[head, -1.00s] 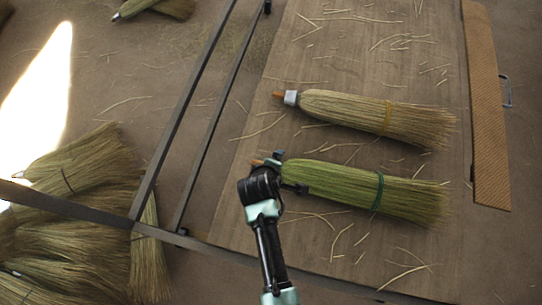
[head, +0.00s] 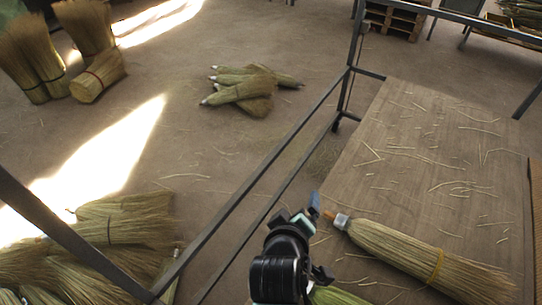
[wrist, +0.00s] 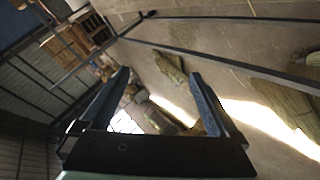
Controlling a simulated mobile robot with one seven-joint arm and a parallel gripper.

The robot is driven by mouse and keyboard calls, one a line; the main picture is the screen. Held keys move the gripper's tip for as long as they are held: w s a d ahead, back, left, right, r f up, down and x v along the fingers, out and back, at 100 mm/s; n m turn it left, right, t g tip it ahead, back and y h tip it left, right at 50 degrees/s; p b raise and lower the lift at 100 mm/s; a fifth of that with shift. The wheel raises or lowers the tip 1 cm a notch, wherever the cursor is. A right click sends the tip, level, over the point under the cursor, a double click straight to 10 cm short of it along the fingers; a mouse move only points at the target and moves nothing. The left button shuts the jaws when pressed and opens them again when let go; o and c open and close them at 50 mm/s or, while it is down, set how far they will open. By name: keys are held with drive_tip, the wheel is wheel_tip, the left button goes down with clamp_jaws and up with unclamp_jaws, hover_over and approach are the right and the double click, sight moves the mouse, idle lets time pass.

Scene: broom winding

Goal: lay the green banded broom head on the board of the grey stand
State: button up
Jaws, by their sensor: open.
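The green banded broom head (head: 334,297) shows only as a strip of green bristles at the bottom edge of the head view. Its band is out of frame, and my arm hides part of it. My gripper (head: 309,212) is beyond it, left of the tan broom head's handle end. In the wrist view my gripper (wrist: 160,74) has its two fingers spread with nothing held between them. I cannot pick out the grey stand's board for sure in these views.
A tan broom head (head: 425,255) with a yellow band lies on the straw-littered wooden top (head: 415,135). Dark metal bars (head: 262,170) run along its left side. Broom heads lie in piles on the floor (head: 245,90) and at lower left (head: 110,235).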

drive_tip(key=w+a+r+m+t, duration=0.1)
drive_tip(key=w+r+t, duration=0.15)
drive_tip(key=r, duration=0.65)
drive_tip(key=w+a+r+m+t+y, duration=0.1)
drive_tip(key=r+t, duration=0.2)
drive_tip(key=r, duration=0.7)
drive_tip(key=w+a+r+m+t, duration=0.1)
drive_tip(key=r+t, duration=0.1)
drive_tip(key=r, duration=0.7)
drive_tip(key=s+a+r+m+t+y, duration=0.1)
drive_tip(key=s+r+t, duration=0.3)
drive_tip(key=r, duration=0.9)
drive_tip(key=s+a+r+m+t+y, duration=0.1)
drive_tip(key=s+a+r+m+t, duration=0.1)
drive_tip(key=s+r+t, duration=0.3)
drive_tip(key=s+r+m, duration=0.1)
drive_tip(key=s+r, duration=0.3)
drive_tip(key=r, duration=0.5)
drive_tip(key=shift+s+a+r, duration=0.15)
drive_tip(key=shift+s+a, duration=0.05)
drive_tip(key=shift+s, duration=0.05)
drive_tip(key=shift+t, duration=0.25)
